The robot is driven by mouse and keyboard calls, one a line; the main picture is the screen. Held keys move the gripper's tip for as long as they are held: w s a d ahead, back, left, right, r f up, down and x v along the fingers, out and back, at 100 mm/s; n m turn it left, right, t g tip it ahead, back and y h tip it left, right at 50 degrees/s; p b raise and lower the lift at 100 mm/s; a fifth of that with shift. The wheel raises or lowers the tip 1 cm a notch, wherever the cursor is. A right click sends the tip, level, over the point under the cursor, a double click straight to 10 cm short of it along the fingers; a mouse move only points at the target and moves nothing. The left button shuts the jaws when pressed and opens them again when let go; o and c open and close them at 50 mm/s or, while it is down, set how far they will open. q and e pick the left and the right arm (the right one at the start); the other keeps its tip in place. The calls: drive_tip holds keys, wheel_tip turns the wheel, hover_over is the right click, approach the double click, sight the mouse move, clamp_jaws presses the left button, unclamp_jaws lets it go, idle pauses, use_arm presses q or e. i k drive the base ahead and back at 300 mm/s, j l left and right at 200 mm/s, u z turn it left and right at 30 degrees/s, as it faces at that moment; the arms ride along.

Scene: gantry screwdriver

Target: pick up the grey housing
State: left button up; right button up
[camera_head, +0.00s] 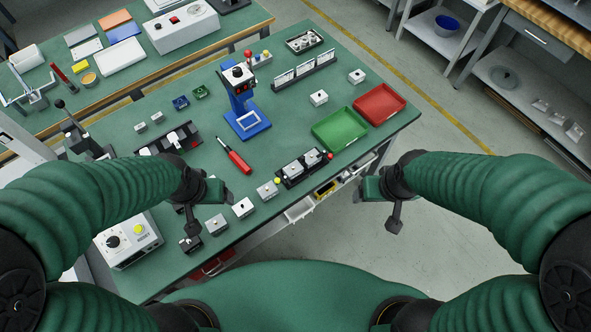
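Several small box-shaped housings stand along the near edge of the green bench: a grey one (217,224), a whiter one (243,207) and another light grey one (267,190). I cannot tell for certain which one the task means. My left gripper (208,211) hangs just left of this row, with its fingers apart and nothing seen between them. It partly hides the bench near the leftmost housing. My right gripper (376,207) is open and empty, beyond the bench's right edge over the floor.
Behind the row are a twin-block fixture (303,167), a red screwdriver (234,156) and a blue stand (243,119). A green tray (340,130) and a red tray (380,104) lie at the right. A control box (128,240) is at the near left.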

sight(293, 171)
drive_tip(key=i+l+u, duration=0.15)
drive_tip(key=l, duration=0.25)
drive_tip(key=l+u, duration=0.15)
drive_tip(key=l, duration=0.2)
drive_tip(key=u, duration=1.35)
drive_tip(key=i+l, duration=0.05)
